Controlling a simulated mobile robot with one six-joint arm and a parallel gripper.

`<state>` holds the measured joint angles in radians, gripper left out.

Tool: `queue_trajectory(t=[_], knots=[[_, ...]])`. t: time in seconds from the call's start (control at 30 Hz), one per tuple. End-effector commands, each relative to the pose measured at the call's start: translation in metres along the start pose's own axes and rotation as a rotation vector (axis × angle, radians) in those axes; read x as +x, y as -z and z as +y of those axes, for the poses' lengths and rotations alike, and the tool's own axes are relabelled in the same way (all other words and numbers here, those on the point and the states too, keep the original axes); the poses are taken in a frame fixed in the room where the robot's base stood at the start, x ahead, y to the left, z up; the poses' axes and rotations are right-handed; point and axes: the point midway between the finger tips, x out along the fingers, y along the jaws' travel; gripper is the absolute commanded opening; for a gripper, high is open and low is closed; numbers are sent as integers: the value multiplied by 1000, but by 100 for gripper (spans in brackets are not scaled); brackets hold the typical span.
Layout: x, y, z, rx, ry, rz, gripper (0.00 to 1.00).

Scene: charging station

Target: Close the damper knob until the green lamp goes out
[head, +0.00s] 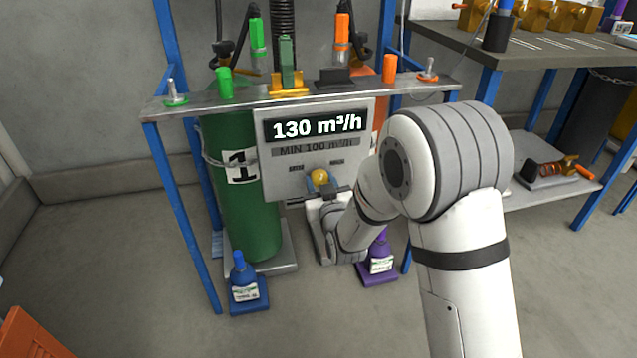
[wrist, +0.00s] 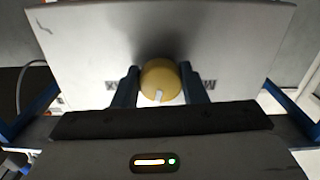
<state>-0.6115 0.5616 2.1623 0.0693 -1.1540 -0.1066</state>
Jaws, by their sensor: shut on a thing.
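The damper knob (head: 320,177) is a yellow round knob low on the front of a grey panel (head: 268,165). The panel's display (head: 315,128) reads 130 m³/h, with MIN 100 m³/h below it. In the wrist view the knob (wrist: 160,76) sits between the two dark blue fingers of my gripper (wrist: 160,92), which is shut on it. A pale mark on the knob points down, slightly left. The small labels on either side are too blurred to read. I cannot make out a green lamp on the panel; a small green light shows on my gripper's body.
A green cylinder (head: 241,215) marked 1 stands left of the panel. Blue posts (head: 180,205) frame the station. A workbench (head: 480,45) is at the right.

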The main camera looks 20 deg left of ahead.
Motion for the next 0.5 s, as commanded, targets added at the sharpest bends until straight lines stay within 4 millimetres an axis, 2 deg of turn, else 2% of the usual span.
queue_trajectory(t=[0.2,0.5], knots=[[0,0,-2,-132,6,1,16],[0,0,-2,-142,7,1,16]])
